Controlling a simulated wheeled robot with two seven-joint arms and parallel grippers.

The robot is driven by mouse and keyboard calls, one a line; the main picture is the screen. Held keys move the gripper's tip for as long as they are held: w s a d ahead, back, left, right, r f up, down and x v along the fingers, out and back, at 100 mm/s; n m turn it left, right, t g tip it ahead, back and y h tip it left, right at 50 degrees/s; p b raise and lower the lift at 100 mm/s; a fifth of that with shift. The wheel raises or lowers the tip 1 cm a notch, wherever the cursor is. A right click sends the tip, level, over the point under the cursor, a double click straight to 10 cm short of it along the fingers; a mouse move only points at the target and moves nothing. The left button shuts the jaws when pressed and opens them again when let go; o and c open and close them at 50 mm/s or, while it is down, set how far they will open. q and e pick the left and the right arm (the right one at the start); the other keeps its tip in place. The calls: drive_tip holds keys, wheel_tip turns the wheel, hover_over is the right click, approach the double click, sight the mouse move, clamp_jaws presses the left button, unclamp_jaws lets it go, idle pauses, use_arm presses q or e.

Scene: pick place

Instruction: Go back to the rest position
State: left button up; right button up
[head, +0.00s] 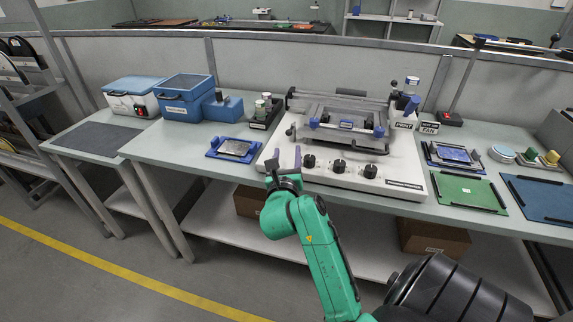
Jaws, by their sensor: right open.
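My right gripper (286,160) is at the end of my green arm, which comes in from the bottom right. Its two purple fingers are apart and nothing shows between them. In the picture it overlaps the front left part of a white machine (385,181) with black knobs; I cannot tell whether it touches it. My left gripper is not in view.
The machine stands on a long grey-green table (190,146). Left of the gripper lies a blue fixture (213,153) holding a dark plate. A blue bin (183,97) stands farther left. A green mat (470,194) lies on the right. Cardboard boxes (433,240) sit on the lower shelf.

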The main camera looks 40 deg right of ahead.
drive_tip(key=v, duration=0.4)
idle(0.3)
